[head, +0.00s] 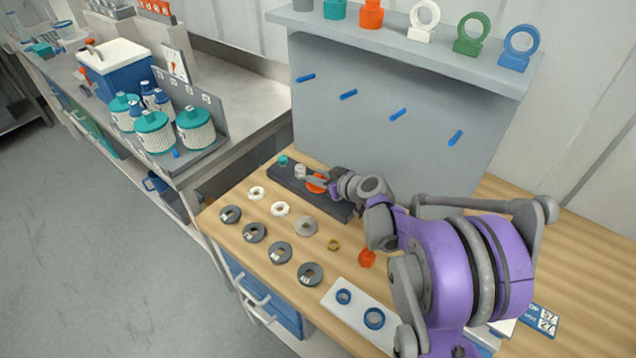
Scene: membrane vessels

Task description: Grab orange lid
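An orange round piece (316,188), which looks like the orange lid, sits on a long dark tray (335,209) on the wooden bench. My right gripper (311,178) reaches in from the right, with its fingers at the orange piece and partly covering it. The fingers are too small and hidden to tell whether they are open or closed on it. Beside it on the tray stand a white piece (300,172) and a small teal piece (283,160). My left gripper is not in view.
Several dark discs (280,253) and pale rings (280,209) lie in front of the tray. A small orange part (367,258) lies near my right arm. A grey pegboard (385,130) with blue pegs rises behind, under a shelf (420,48) holding coloured parts.

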